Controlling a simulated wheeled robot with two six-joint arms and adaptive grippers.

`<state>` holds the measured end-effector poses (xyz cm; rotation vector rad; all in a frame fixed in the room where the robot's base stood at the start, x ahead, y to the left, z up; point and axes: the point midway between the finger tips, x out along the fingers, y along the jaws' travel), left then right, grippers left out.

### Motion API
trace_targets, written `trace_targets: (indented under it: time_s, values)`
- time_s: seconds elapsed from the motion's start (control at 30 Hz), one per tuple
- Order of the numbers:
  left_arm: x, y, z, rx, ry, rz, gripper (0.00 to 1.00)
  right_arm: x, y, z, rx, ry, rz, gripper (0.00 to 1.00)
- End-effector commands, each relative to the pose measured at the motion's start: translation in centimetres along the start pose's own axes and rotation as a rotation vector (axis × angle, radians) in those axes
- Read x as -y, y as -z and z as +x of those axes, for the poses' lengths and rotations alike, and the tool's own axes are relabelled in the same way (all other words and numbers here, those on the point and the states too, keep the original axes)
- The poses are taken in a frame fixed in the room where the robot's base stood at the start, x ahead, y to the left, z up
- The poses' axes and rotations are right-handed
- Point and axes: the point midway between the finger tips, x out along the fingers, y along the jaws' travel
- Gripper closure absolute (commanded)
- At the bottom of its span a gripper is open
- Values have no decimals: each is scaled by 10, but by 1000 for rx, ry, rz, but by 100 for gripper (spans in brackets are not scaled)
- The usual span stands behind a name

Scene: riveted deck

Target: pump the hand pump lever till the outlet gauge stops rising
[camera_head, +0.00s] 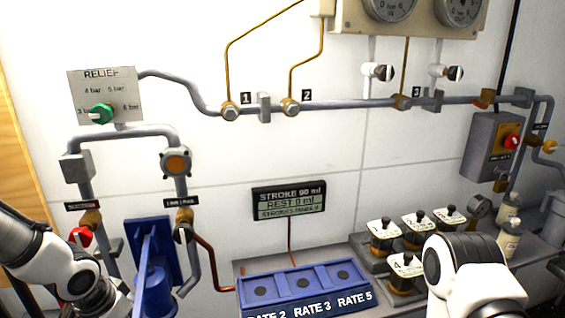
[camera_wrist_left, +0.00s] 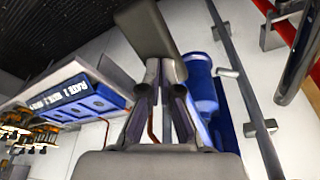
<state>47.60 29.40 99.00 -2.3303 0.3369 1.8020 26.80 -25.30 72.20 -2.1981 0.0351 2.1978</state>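The blue hand pump (camera_head: 157,290) stands at the lower left in the head view, in front of a blue plate; it also shows in the left wrist view (camera_wrist_left: 203,95). Its lever is not clearly made out. My left gripper (camera_head: 103,297) is low, just left of the pump, and partly cut off. In the left wrist view its fingers (camera_wrist_left: 160,75) reach up to a dark grey block (camera_wrist_left: 148,28); whether they grip it is unclear. Two round gauges (camera_head: 388,6) (camera_head: 461,8) are cut off at the top, their needles unreadable. My right gripper is out of view.
A display (camera_head: 289,201) reads stroke 90 ml, rest 0 ml. The relief panel (camera_head: 104,97) has a green knob. A blue RATE tray (camera_head: 300,283) stands right of the pump, with several lidded jars (camera_head: 403,265) further right. Pipes and valves line the wall.

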Motion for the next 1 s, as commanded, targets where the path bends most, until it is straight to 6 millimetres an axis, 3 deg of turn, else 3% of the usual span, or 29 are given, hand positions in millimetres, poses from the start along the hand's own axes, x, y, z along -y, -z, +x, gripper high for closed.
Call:
trace_targets:
  time_s: [0.03, 0.17, 1.0]
  values:
    - [-1, -4, 7, 6, -1, -1, 100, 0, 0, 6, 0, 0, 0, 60]
    - [-1, -1, -4, 6, -1, -1, 100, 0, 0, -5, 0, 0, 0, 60]
    - [0, 29, -117, 5, -1, 0, 100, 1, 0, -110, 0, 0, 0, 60]
